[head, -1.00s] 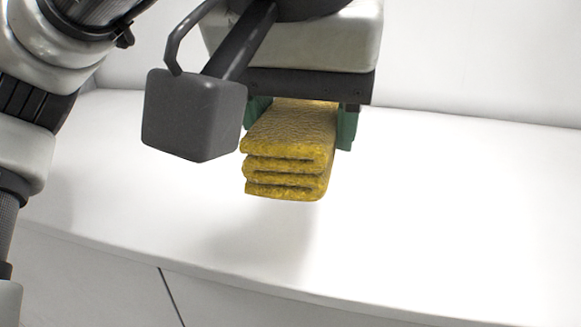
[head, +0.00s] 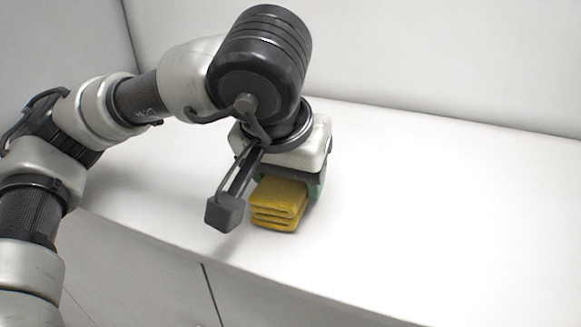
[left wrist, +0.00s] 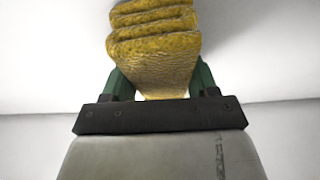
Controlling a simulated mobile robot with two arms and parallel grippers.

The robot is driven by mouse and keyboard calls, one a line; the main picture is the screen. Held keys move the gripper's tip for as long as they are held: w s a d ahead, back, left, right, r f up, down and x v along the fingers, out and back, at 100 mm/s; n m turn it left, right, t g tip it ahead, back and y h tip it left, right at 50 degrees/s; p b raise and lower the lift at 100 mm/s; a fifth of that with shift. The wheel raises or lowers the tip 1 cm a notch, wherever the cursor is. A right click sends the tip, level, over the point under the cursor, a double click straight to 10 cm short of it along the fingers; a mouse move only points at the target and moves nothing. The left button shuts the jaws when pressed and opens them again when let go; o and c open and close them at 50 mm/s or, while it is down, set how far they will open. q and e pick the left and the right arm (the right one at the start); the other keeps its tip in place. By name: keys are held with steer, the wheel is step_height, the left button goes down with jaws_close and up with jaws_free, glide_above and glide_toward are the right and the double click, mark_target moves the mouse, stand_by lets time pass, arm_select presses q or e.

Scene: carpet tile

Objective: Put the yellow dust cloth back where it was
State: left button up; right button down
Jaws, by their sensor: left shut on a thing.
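The yellow dust cloth (head: 279,204) is folded into a thick stack of layers. My left gripper (head: 290,184) is shut on it, with the green fingers on either side of the cloth. The cloth is at the white surface near its front edge; I cannot tell if its underside touches. In the left wrist view the cloth (left wrist: 155,50) sticks out from between the green fingers of my left gripper (left wrist: 160,82), with its folded edges at the far end. My right gripper is not in view.
The white surface (head: 420,220) is bare to the right of the cloth. White walls (head: 400,60) stand behind and to the left. The front edge (head: 270,281) runs below the gripper, with a pale panelled front under it.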

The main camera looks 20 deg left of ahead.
arm_select(q)
steer(key=shift+f+b, duration=0.2)
steer(key=shift+b, duration=0.1)
steer(key=o, duration=0.8)
steer(key=shift+c, duration=0.2)
steer(key=shift+o, duration=0.4)
steer(key=shift+r+p, duration=0.4)
steer(key=shift+p, duration=0.05)
steer(key=b+v, duration=0.2)
steer(key=v, duration=0.8)
steer(key=shift+s+d+r, duration=0.1)
steer(key=shift+s+r, duration=0.4)
steer(key=shift+r, duration=0.25)
